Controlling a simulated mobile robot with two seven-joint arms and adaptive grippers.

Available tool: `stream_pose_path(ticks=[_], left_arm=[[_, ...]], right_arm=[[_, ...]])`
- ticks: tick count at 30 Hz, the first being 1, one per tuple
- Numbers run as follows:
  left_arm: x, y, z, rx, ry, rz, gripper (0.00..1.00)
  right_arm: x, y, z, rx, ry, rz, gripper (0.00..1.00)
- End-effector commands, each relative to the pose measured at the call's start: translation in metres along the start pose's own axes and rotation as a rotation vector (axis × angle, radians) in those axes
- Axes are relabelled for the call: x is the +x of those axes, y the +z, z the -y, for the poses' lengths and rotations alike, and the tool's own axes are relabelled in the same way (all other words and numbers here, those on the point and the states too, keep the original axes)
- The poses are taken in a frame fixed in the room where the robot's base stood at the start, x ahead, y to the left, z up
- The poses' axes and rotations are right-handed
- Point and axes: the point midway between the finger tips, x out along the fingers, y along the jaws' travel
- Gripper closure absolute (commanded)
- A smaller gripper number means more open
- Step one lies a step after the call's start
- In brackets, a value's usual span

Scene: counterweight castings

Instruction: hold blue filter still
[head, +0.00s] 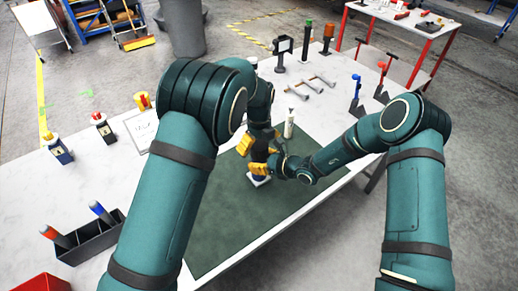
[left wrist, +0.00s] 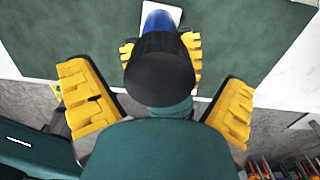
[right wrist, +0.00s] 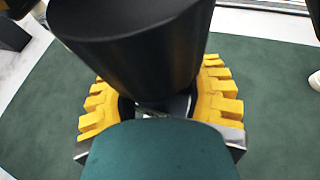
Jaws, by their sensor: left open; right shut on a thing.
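The blue filter (left wrist: 158,20) stands upright over a small white plate (left wrist: 172,12) on the green mat (head: 220,225). A wide black cylinder (right wrist: 135,45), apparently its upper part, rises above the blue. In the head view the arms and fingers hide most of it. My right gripper (right wrist: 160,105) is shut on the filter low down, yellow fingers on both sides. My left gripper (left wrist: 158,105) is open, its yellow fingers spread apart on either side of the black cylinder, with visible gaps on both sides.
A white bottle (head: 289,124) stands just behind the grippers. Grey rods (head: 299,92) lie farther back, with red and blue upright tools (head: 355,92) at right. A black holder (head: 92,240) and a red bin (head: 42,284) are at front left. The front of the mat is clear.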

Motion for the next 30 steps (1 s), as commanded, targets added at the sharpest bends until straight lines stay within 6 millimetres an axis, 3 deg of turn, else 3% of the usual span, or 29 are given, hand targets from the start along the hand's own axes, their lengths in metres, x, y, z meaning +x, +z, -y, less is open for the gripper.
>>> stream_pose_path(ticks=[4,5,15,30], left_arm=[[-0.018,0.0,0.0,-0.001,-0.002,0.0,0.0],[-0.019,0.0,0.0,-0.001,-0.002,0.0,0.07],[-0.053,0.001,0.0,0.0,0.0,0.0,0.07],[0.012,0.0,-0.001,0.0,0.004,-0.001,0.07]], right_arm=[[0.0,0.0,0.0,0.0,-0.001,0.0,1.0],[0.0,0.0,0.0,0.0,-0.001,0.0,1.0],[0.0,0.0,0.001,0.0,-0.001,0.0,1.0],[0.0,0.0,0.001,-0.001,-0.001,0.001,1.0]])
